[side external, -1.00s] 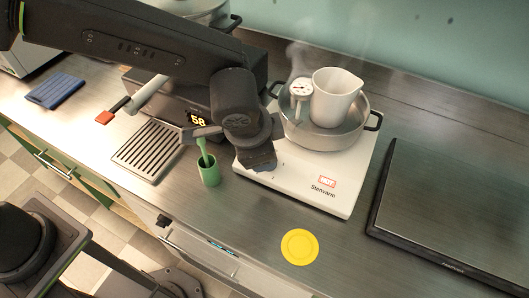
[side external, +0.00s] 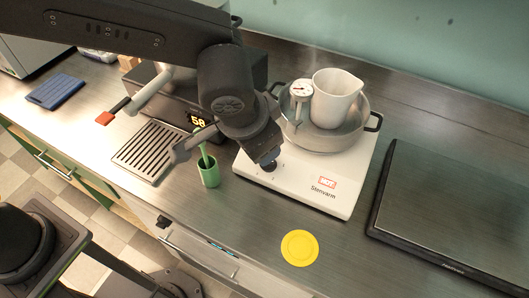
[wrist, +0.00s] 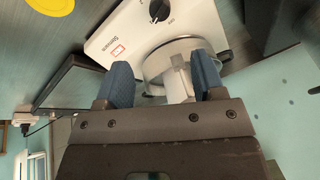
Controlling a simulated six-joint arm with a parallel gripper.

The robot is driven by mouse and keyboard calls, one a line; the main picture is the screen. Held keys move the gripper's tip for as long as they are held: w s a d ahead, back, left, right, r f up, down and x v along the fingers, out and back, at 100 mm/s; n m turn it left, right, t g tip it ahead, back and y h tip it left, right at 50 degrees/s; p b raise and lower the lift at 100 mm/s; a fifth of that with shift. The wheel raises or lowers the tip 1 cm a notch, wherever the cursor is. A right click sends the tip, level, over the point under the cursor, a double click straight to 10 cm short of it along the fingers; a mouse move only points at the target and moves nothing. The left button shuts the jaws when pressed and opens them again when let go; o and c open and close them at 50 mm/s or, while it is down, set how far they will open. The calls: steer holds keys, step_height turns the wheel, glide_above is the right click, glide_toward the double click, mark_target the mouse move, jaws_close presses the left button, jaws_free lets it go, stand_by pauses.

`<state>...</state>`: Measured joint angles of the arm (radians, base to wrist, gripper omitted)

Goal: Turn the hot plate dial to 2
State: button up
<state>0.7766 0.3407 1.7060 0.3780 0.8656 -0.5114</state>
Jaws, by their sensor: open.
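The white hot plate (side external: 300,188) stands in the middle of the counter with a small red-framed indicator on its front. Its dark round dial (side external: 268,166) shows at the front left corner, just below my wrist in the side view. In the wrist view the dial (wrist: 160,10) is near the top edge, with a light mark on it; I cannot read the setting. My gripper (wrist: 163,80) is open, with its two blue fingers apart and nothing gripped. The dial lies beyond the fingertips, apart from them.
A metal pan (side external: 332,137) on the plate holds a white jug (side external: 335,98) and a dial thermometer (side external: 301,91). A green cup (side external: 208,174) stands close left. A yellow disc (side external: 300,247) lies in front. A black flat panel (side external: 455,215) lies right.

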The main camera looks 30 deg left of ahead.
steer(key=w+f+n, duration=0.1)
steer(key=f+n, duration=0.1)
steer(key=f, duration=0.2)
steer(key=w+f+n, duration=0.2)
steer(key=f, duration=0.2)
steer(key=w+f+n, duration=0.2)
steer(key=f+n, duration=0.1)
steer(key=f, duration=0.1)
steer(key=shift+w+a+f, duration=0.1)
steer(key=shift+a+f, duration=0.05)
steer(key=shift+f, duration=0.2)
steer(key=c, duration=0.9)
